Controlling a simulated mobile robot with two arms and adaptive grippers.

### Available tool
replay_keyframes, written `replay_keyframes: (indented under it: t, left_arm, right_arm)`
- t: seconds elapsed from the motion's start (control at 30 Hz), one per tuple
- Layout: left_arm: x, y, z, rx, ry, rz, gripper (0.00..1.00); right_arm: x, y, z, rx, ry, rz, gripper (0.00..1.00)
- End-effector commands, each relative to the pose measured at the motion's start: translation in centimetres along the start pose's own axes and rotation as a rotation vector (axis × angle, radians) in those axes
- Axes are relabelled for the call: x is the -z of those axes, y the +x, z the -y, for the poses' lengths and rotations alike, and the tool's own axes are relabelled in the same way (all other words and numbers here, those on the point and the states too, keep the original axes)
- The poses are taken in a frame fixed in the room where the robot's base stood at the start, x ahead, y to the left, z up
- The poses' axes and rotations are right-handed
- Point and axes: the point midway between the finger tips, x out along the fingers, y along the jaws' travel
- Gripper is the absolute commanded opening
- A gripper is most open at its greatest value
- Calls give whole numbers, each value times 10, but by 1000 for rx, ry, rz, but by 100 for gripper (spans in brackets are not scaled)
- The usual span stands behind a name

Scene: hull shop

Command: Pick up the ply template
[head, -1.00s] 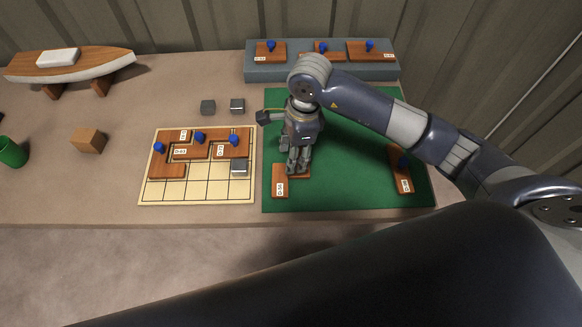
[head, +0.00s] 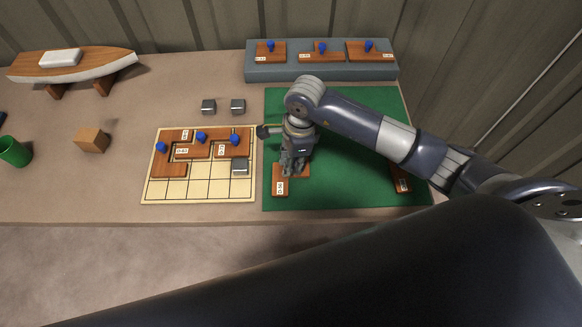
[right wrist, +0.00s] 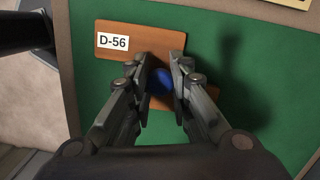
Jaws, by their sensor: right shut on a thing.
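The ply template held by my right gripper is a brown plate labelled D-56 (right wrist: 165,42), lying on the green mat (head: 345,190) near its front left corner in the head view. My right gripper (head: 291,170) reaches down over it. In the right wrist view the fingers (right wrist: 162,78) are shut on the template's blue knob (right wrist: 161,83). The gripper hides part of the plate in the head view, where its labelled end (head: 279,176) shows. The template appears flat on the mat. My left gripper is not in view.
A gridded board (head: 208,189) with several brown templates and a grey block (head: 240,166) lies left of the mat. Another template (head: 400,178) lies at the mat's right, partly behind my arm. A grey-blue shelf (head: 320,74) holds three templates at the back. The mat's front middle is clear.

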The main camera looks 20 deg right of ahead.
Motion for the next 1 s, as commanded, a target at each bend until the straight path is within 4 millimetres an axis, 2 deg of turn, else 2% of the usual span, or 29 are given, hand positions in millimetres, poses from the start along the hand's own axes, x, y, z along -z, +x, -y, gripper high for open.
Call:
replay_keyframes:
  t: [0.27, 0.37, 0.5, 1.0]
  left_arm:
    - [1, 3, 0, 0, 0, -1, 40]
    - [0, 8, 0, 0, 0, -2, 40]
    - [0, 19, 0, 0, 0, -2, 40]
    - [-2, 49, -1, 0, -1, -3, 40]
  right_arm:
    - [0, -5, 1, 3, -1, 0, 0]
    - [-1, -13, 1, 4, -2, 1, 0]
    - [-4, -34, 2, 8, -3, 0, 0]
    - [-21, -41, -115, 1, -5, 2, 0]
